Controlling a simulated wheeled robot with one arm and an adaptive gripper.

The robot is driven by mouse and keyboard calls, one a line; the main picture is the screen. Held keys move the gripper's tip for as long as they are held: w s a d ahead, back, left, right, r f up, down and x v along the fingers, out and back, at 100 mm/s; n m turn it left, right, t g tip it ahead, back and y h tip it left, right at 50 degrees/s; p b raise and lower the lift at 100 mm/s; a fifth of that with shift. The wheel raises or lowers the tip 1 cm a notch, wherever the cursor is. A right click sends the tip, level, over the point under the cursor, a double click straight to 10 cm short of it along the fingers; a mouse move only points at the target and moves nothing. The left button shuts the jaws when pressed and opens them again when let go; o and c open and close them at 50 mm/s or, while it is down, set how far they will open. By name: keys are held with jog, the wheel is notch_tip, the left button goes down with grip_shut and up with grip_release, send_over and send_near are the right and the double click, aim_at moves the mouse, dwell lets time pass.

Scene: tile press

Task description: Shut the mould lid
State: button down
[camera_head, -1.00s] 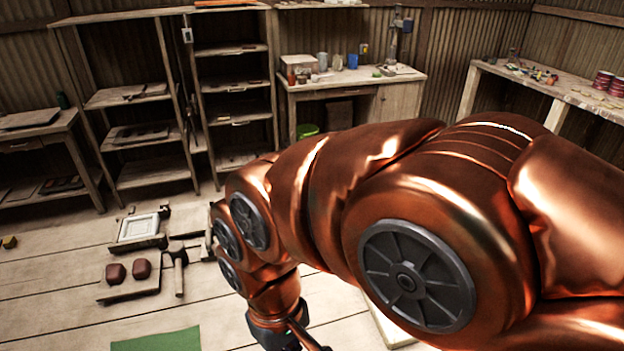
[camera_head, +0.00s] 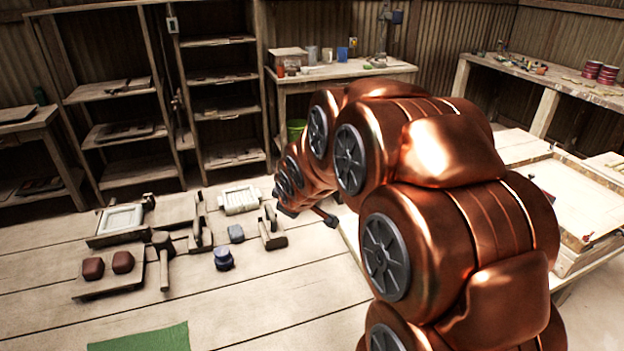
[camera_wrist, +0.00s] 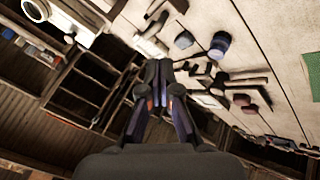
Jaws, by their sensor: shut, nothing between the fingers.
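Two pale moulds lie among the tools on the floor-like planks. One is a square white frame (camera_head: 120,219) on a wooden base at left; the other is a ribbed white piece (camera_head: 240,199) near the arm's end. I cannot tell which has the lid, or whether a lid stands open. My gripper shows in the wrist view (camera_wrist: 158,72), its dark fingers shut and empty. In the head view the arm's end is beside the ribbed piece, to its right; the fingers are not clear there. The gripper appears apart from all objects.
Red-brown blocks on a board (camera_head: 107,266), a mallet (camera_head: 163,262), a blue jar (camera_head: 223,258) and a grey block (camera_head: 236,233) lie nearby. A green cloth (camera_head: 140,338) is in front. A large wooden tray (camera_head: 575,262) stands at right. Shelves line the back.

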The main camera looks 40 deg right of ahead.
jog(key=w+d+f+n+t+b, duration=0.3)
jog(key=w+d+f+t+b, duration=0.1)
jog(key=w+d, duration=0.3)
jog(key=w+d+f+n+t+b, duration=0.35)
jog(key=w+d+b, duration=0.2)
jog(key=w, duration=0.25)
jog(key=d+f+n+t+b, duration=0.3)
jog(key=d+n+t+b, duration=0.3)
jog(key=d, duration=0.3)
jog(key=w+d+r+t+p, duration=0.1)
jog(key=w+r, duration=0.2)
jog(key=w, duration=0.5)
jog(key=shift+m, duration=0.45)
jog(key=shift+d, duration=0.15)
